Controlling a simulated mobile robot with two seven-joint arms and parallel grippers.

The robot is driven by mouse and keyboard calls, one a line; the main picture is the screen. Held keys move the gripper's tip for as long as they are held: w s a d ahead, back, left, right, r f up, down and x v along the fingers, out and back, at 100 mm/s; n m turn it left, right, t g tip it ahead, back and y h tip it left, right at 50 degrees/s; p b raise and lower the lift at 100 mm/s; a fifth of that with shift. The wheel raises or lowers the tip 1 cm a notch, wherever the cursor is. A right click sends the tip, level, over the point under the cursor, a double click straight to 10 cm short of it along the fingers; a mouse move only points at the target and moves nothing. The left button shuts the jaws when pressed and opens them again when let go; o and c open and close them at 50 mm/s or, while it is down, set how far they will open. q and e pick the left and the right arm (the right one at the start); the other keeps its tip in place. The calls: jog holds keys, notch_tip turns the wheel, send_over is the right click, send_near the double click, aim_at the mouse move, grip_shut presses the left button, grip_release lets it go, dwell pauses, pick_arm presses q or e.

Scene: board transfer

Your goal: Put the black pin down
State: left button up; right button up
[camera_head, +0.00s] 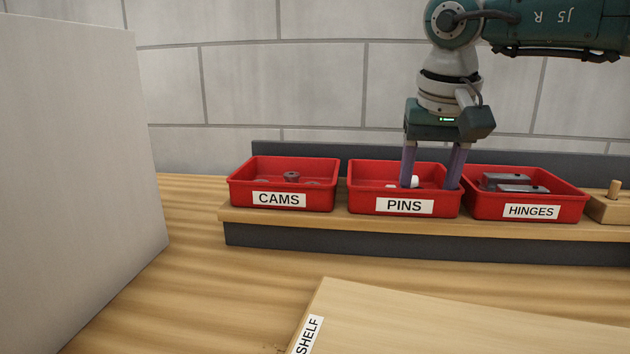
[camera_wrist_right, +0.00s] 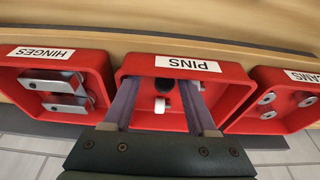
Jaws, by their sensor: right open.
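The black pin (camera_wrist_right: 163,84) shows in the right wrist view as a dark round end inside the red PINS bin (camera_wrist_right: 235,92). White pins (camera_wrist_right: 161,105) lie beside it. My right gripper (camera_wrist_right: 160,92) is open, its two purple fingers on either side of the black pin with gaps. In the head view my right gripper (camera_head: 430,184) reaches down into the PINS bin (camera_head: 362,203), where a white pin (camera_head: 414,181) shows; I cannot make out the black pin there. My left gripper is not in view.
The CAMS bin (camera_head: 316,201) stands left of the PINS bin and the HINGES bin (camera_head: 480,212) right of it. A wooden block with a peg (camera_head: 613,200) is at the far right. A SHELF board (camera_head: 400,310) lies in front. A grey panel (camera_head: 70,180) stands at left.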

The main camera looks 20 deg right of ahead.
jog(key=v, duration=1.2)
jog(key=shift+r+p, duration=0.2)
jog(key=shift+p, duration=0.25)
jog(key=shift+a, duration=0.1)
